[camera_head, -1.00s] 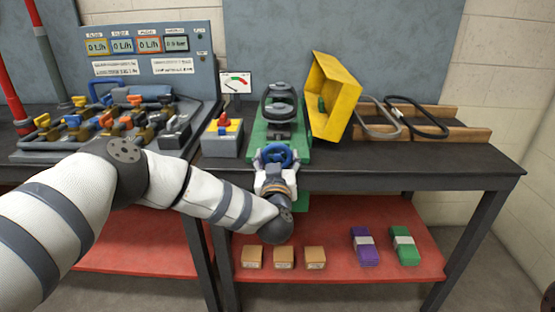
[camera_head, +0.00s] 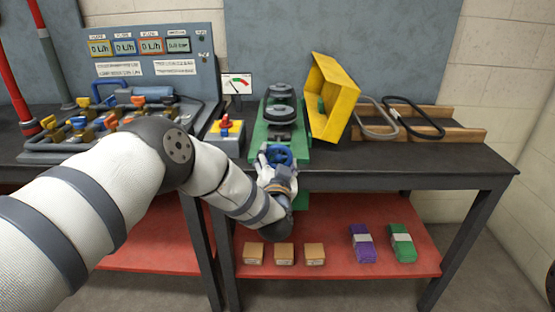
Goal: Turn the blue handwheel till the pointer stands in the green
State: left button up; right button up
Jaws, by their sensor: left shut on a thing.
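The blue handwheel (camera_head: 281,155) sits at the front end of the green machine base (camera_head: 262,132), at the table's front edge. My left gripper (camera_head: 269,158) is at the wheel's left front side, shut on its rim; the fingers hide part of the wheel. A white gauge (camera_head: 237,83) with green and red marks and a dark pointer stands behind the base. The pointer is too small to read surely against the green. My right gripper is not in view.
Dark pulleys (camera_head: 279,115) stand on the base. A yellow guard (camera_head: 336,98) stands open to their right. A grey switch box (camera_head: 227,143) with a red knob is on the left. Belts lie on a wooden rack (camera_head: 458,133). The right front tabletop is clear.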

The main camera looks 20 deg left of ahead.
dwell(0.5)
pick_arm(q)
jog(key=o, duration=1.2)
jog(key=shift+c, duration=0.2)
jog(key=v, duration=1.2)
